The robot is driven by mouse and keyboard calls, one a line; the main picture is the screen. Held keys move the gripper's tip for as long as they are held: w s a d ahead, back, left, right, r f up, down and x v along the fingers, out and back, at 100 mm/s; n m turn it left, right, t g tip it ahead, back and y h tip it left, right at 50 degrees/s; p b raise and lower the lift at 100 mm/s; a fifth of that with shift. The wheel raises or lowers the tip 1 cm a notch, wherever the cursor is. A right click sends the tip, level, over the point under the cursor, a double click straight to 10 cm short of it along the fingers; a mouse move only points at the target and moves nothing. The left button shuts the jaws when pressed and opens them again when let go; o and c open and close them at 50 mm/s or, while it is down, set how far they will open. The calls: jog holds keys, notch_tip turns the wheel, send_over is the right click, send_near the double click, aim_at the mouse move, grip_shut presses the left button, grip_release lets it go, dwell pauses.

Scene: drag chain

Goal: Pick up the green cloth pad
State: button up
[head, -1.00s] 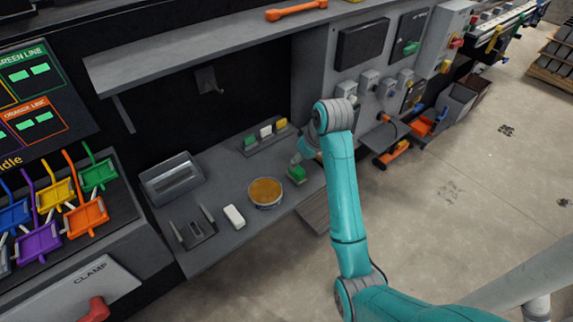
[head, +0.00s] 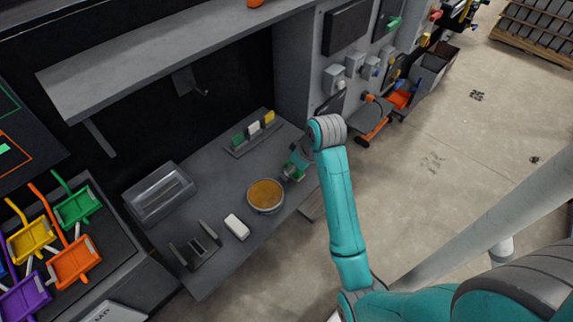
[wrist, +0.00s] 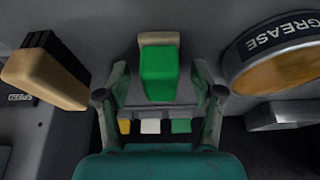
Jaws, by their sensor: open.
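The green pad (wrist: 158,75) lies in the middle of the wrist view, with a beige piece (wrist: 158,38) at its far end. In the head view the green pad (head: 291,173) is at the right part of the grey bench, partly hidden by my gripper (head: 298,160). My gripper (wrist: 159,72) is open, with one finger on each side of the pad and gaps visible between. I cannot tell how far down the fingers reach beside it.
A grease tin (head: 265,195) stands close by. A rack holds a green block (head: 238,139), a white block (head: 254,127) and a yellow block (head: 269,117). A white block (head: 237,226) lies farther left. A shelf (head: 170,55) overhangs the back.

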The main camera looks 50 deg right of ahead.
jog(key=shift+f, duration=0.1)
jog(key=c, duration=1.2)
jog(key=shift+c, duration=0.2)
